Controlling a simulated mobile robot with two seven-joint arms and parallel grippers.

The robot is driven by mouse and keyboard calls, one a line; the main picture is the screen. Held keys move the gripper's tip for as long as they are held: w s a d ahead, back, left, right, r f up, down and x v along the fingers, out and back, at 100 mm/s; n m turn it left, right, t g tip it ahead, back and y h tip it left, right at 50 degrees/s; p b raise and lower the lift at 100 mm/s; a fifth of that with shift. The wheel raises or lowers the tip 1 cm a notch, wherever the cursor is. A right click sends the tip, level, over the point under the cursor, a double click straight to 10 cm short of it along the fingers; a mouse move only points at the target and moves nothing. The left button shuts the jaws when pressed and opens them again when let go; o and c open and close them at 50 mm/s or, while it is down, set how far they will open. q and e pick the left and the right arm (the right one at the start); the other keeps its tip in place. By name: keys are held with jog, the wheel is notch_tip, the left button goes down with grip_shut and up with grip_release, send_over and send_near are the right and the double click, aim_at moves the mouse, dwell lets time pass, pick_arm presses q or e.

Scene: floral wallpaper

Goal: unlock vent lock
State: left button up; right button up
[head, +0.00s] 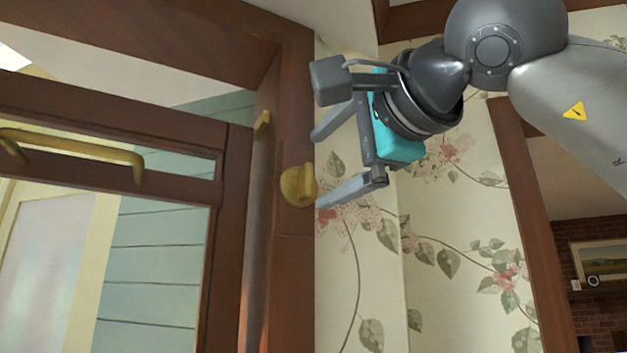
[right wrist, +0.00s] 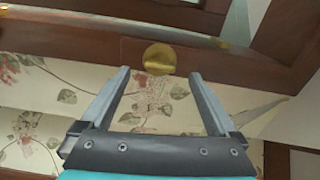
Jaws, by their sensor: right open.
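The vent lock (head: 293,185) is a round brass knob with a raised thumb piece, on the brown wooden window frame left of the floral wallpaper. It also shows in the right wrist view (right wrist: 159,57), just beyond the fingertips and roughly centred between them. My right gripper (head: 323,167) is open and empty, its two fingers pointing left at the lock. The lower fingertip looks close to the knob in the head view; I cannot tell whether it touches. My left gripper is not in view.
A wooden window sash (head: 231,230) with a brass handle (head: 75,146) stands at the left. A small brass piece (head: 262,123) sits on the frame above the lock. Floral wallpaper (head: 375,270) covers the wall at the right, beside a wood-trimmed opening.

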jog(key=b+v, duration=0.1)
jog(key=v, duration=0.9)
jog(key=shift+s+b, duration=0.25)
jog(key=shift+b, duration=0.05)
jog(key=shift+w+f, duration=0.1)
